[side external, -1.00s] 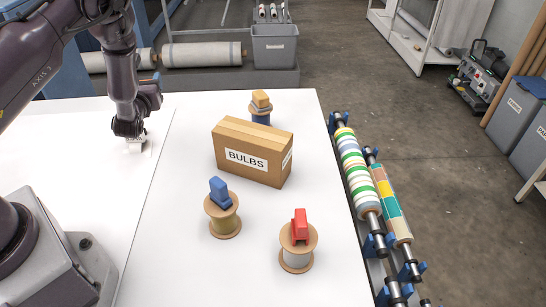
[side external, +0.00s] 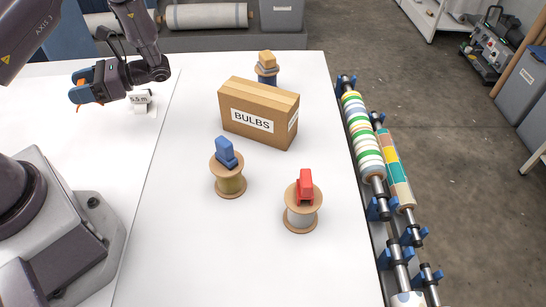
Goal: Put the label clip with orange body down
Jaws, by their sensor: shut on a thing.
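My gripper (side external: 78,90) is at the left, turned sideways above the white surface, its blue fingers pointing left. It is shut on a small orange thing, which looks like the label clip with orange body (side external: 80,81); only a sliver of it shows between the fingers. A small white tag marked "5.5 m" (side external: 140,99) stands on the white surface just right of the gripper. Whether the clip touches anything below is hidden.
A BULBS box (side external: 258,112) stands mid-table. Spools carry a blue clip (side external: 226,151), a red clip (side external: 305,186) and a tan-orange block (side external: 267,58). Striped rollers (side external: 362,135) line the right edge. The front of the white table is clear.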

